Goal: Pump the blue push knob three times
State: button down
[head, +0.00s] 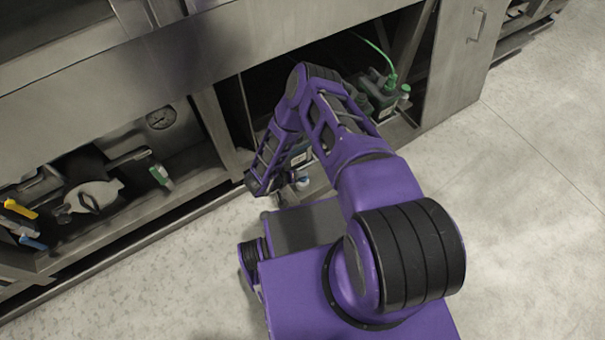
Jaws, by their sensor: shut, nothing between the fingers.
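My purple arm reaches over into the open bay under the steel machine and bends down at its far end. My gripper (254,184) is the dark end of the arm, low at the bay's front edge; it is shut and empty. Its fingertips are small and hard to make out. I cannot clearly pick out the blue push knob. A small pale, bluish rounded thing (303,183) shows just right of the gripper, apart from it in the picture; I cannot tell whether it is the knob. My arm hides part of the bay.
Dark containers (380,95) with a green hose (378,50) stand in the bay right of my arm. At left are a round gauge (160,118), a grey round-bodied fitting (92,197), and yellow (20,209) and blue (33,243) handles. The floor at right (530,200) is clear.

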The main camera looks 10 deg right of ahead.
jog(key=shift+s+f, duration=0.1)
jog(key=shift+f, duration=0.55)
dwell(0.4)
jog(key=shift+r, duration=0.1)
jog(key=shift+r+p, duration=1.15)
jog(key=shift+r, duration=0.5)
jog(key=shift+f, duration=0.1)
jog(key=shift+f+b, duration=0.35)
jog(key=shift+b, duration=0.35)
